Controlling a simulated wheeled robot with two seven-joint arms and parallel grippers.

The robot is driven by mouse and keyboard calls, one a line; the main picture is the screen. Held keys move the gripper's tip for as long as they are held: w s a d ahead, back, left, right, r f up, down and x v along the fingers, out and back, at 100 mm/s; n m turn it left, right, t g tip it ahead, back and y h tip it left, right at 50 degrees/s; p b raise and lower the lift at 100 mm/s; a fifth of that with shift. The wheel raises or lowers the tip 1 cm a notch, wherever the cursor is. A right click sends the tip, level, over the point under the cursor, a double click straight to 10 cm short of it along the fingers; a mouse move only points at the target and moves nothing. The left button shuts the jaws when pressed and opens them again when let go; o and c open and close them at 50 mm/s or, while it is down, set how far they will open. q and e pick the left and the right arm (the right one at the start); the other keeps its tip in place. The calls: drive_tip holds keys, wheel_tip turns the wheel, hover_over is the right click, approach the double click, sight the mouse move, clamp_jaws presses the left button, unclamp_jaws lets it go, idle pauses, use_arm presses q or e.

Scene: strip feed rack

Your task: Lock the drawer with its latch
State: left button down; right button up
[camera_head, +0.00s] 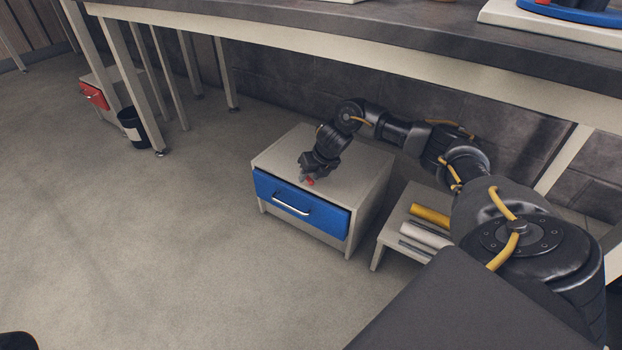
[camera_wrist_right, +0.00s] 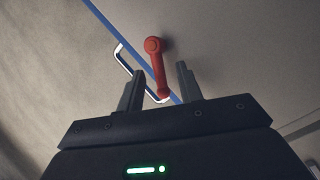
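The low cabinet (camera_head: 350,170) has a blue drawer (camera_head: 285,198) with a pale bar handle (camera_head: 291,206). The drawer looks shut or nearly shut. A red latch (camera_head: 310,182) sits on the cabinet top near the front edge, partly hidden by my gripper. In the right wrist view, the latch lever (camera_wrist_right: 157,68) runs from its round pivot towards my gripper, its free end near the drawer's blue edge. My right gripper (camera_head: 307,178) is open, with its fingers (camera_wrist_right: 160,80) on either side of the lever's free end; contact is not visible. My left gripper is not in view.
A low stand (camera_head: 393,228) with yellow, white and grey bars is right of the cabinet. A workbench (camera_head: 330,42) spans the back above. A black bin (camera_head: 140,128) and a red-fronted drawer unit (camera_head: 94,96) stand far left. The floor in front is clear.

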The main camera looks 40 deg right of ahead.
clamp_jaws()
idle(0.3)
